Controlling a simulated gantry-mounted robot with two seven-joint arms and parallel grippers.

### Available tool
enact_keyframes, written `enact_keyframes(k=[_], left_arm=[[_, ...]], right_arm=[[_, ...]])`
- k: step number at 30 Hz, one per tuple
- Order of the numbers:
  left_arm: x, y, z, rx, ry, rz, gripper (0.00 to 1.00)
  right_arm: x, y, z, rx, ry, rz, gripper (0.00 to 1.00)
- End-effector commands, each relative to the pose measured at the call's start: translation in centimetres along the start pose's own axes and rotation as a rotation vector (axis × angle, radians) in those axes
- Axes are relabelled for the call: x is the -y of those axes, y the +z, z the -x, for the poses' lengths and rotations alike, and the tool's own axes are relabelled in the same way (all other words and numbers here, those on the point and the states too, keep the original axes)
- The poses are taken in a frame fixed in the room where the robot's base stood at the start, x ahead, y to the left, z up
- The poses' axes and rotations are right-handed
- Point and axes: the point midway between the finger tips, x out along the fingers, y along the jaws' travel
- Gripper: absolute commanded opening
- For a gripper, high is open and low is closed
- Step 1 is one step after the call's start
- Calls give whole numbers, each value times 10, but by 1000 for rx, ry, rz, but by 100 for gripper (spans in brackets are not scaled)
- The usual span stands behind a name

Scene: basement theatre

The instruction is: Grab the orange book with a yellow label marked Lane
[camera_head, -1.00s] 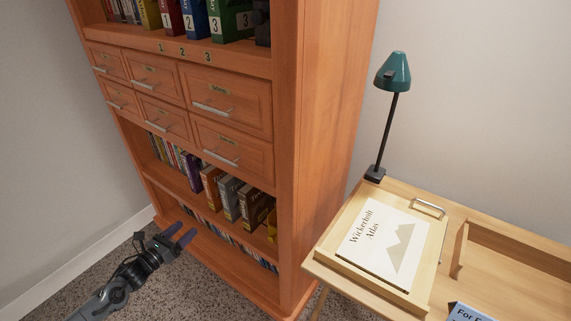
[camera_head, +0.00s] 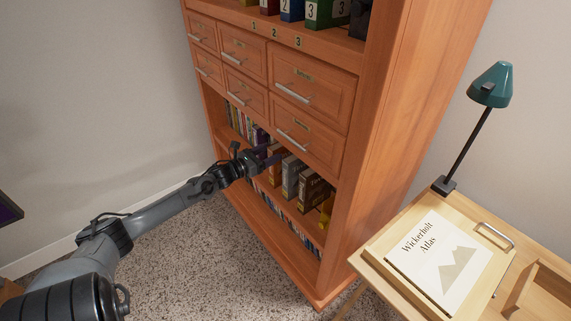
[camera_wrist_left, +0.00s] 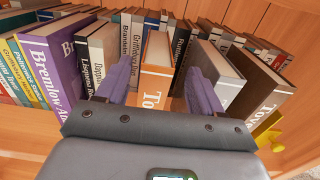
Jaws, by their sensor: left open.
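My left gripper (camera_head: 272,155) is at the bookcase's lower shelf, among the book spines. In the left wrist view, its two purple fingers (camera_wrist_left: 157,75) are apart and empty, with an orange-brown book (camera_wrist_left: 155,70) upright between and just beyond them. I cannot make out the word Lane or a yellow label on any book. My right gripper is not in view.
A purple book (camera_wrist_left: 55,55) stands left of the fingers and a grey book (camera_wrist_left: 222,80) right, with a brown one (camera_wrist_left: 262,90) beyond. A yellow object (camera_wrist_left: 270,130) is at the far right. Drawers (camera_head: 305,85) lie above the shelf. A desk with an atlas (camera_head: 440,260) stands right.

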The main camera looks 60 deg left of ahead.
Motion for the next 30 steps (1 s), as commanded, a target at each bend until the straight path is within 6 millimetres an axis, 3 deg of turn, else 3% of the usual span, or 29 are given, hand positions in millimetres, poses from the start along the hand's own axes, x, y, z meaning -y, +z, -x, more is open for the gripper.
enact_keyframes(k=[8, 21, 30], left_arm=[[-1, 0, -9, 1, 1, 0, 67], [-4, 1, -49, 2, 1, 1, 67], [-4, 2, -55, -1, 0, -1, 67]], right_arm=[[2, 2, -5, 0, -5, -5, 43], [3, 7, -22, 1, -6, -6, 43], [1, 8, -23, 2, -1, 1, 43]])
